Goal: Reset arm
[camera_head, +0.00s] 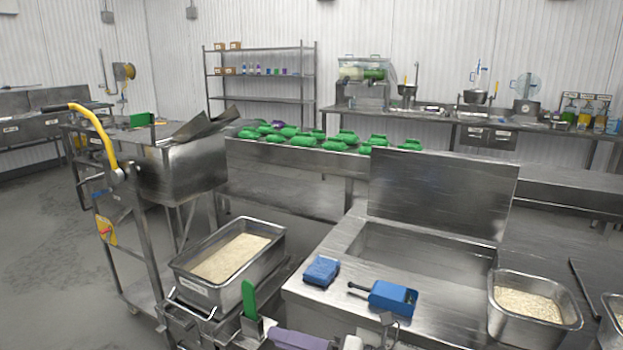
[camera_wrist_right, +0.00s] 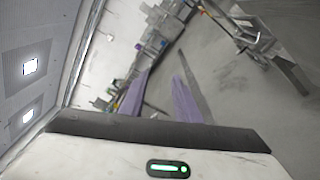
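My right gripper (camera_head: 300,340) shows only as a purple part at the bottom edge of the head view, mostly cut off. In the right wrist view its two purple fingers (camera_wrist_right: 163,78) stand apart with nothing between them, so it is open and empty. My left gripper is not in view. A blue scoop (camera_head: 392,297) with a dark handle lies on the steel worktop (camera_head: 330,294), beside a blue block-like item (camera_head: 321,271). A steel pan of rice (camera_head: 186,266) stands at the lower left. A second rice pan (camera_head: 496,322) stands at the right.
A steel cart (camera_head: 137,240) with a yellow handle stands at the left. A green-handled item (camera_head: 248,299) stands upright near the bottom. Several green items (camera_head: 380,140) lie on a bench behind. A raised steel panel (camera_head: 440,190) backs the worktop. Floor at far left is clear.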

